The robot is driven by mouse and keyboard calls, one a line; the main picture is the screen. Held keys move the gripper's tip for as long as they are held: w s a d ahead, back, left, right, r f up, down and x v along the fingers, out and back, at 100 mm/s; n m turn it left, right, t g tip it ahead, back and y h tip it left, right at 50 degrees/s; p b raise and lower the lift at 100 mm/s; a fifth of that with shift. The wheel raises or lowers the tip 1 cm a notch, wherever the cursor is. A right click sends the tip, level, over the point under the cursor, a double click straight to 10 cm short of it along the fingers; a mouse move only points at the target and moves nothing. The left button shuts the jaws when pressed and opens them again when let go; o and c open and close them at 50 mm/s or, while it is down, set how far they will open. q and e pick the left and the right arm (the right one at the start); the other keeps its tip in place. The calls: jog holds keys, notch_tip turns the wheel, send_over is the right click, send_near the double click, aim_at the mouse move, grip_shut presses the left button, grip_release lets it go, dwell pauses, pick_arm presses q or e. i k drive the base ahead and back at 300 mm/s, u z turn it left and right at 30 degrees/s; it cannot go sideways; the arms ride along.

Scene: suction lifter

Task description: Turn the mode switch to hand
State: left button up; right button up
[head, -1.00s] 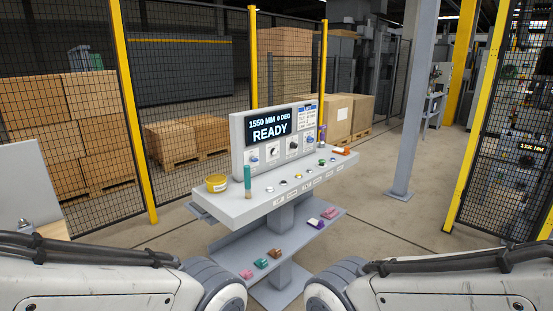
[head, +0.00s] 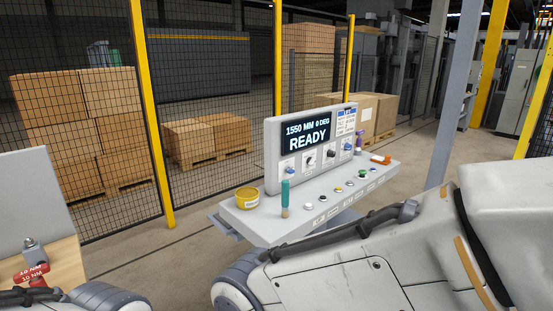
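The grey control console (head: 272,215) stands ahead, with a screen (head: 307,135) reading "1550 MM 0 DEG READY". Below the screen is a row of rotary switches on white plates: one with a blue knob (head: 289,169), one with a black knob (head: 310,159), another dark one (head: 331,153) and another blue one (head: 347,146). Their labels are too small to read, so I cannot tell which is the mode switch. My two arms show at the bottom of the view, the right one crossing in front of the console's lower part. Neither gripper is in view.
A yellow tub (head: 247,197) and a teal-handled tool (head: 285,197) stand on the console's left end. Several push buttons line its deck. Red tagged tools (head: 32,272) lie at lower left. Mesh fence stands behind.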

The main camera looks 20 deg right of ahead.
aim_at(310, 161)
jog(key=z, duration=0.1)
jog(key=i, duration=1.05)
jog(key=z, duration=0.4)
